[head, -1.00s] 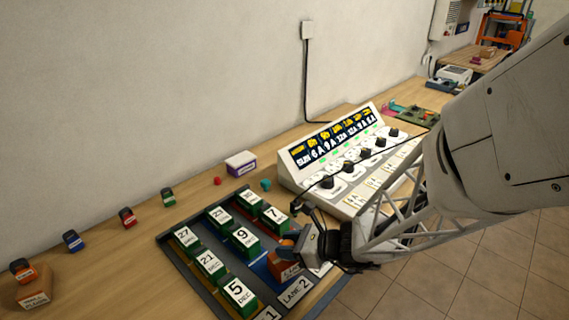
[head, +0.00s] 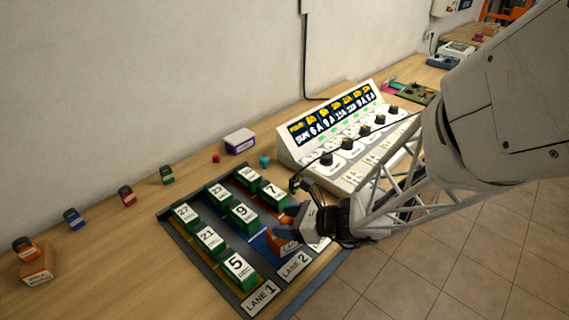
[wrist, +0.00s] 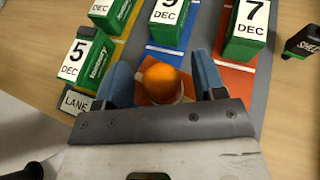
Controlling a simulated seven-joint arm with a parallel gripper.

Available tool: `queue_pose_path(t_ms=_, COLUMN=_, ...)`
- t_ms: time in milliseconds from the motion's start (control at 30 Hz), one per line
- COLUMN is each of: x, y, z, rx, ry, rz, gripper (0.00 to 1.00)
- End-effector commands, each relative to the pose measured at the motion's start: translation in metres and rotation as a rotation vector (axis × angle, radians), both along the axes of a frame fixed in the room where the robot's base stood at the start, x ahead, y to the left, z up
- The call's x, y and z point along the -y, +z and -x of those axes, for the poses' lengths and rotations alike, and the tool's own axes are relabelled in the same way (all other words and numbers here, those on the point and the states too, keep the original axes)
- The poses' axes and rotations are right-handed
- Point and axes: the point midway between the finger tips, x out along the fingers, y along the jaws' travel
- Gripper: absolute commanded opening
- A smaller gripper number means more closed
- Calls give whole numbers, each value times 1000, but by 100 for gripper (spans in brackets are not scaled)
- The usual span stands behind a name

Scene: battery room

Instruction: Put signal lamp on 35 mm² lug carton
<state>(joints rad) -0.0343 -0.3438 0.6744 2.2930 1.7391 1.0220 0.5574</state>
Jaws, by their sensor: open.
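The signal lamp seems to be the orange dome (wrist: 163,82) on an orange base, standing in the lane tray between my fingers in the wrist view. In the head view its orange body (head: 281,243) shows partly behind my gripper (head: 290,222). My gripper (wrist: 161,68) is open, with one blue-grey finger on each side of the dome; contact cannot be told. A white and purple carton (head: 239,141) stands on the bench behind the tray and may be the lug carton; its print is too small to read.
The tray (head: 170,216) holds several green dated boxes close to my gripper. A sloped control panel (head: 330,135) with knobs and a dark cable stands behind it. Small red (head: 216,158) and teal (head: 265,161) cubes lie near the carton. Coloured items line the bench at left.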

Motion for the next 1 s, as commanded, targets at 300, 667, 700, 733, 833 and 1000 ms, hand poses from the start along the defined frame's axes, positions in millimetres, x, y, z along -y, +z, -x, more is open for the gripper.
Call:
queue_pose_path(t_ms=300, x=11, y=6, z=4, rx=1, ry=-2, rz=0, gripper=64)
queue_pose_path(t_ms=667, x=37, y=18, z=14, rx=1, ry=-3, rz=0, gripper=64)
queue_pose_path(t_ms=700, x=40, y=19, z=15, rx=1, ry=-3, rz=0, gripper=64)
queue_pose_path(t_ms=733, x=42, y=20, z=16, rx=1, ry=-3, rz=0, gripper=64)
queue_pose_path(t_ms=833, x=49, y=23, z=20, rx=1, ry=-2, rz=0, gripper=64)
queue_pose_path(t_ms=1000, x=61, y=29, z=25, rx=2, ry=-2, rz=1, gripper=64)
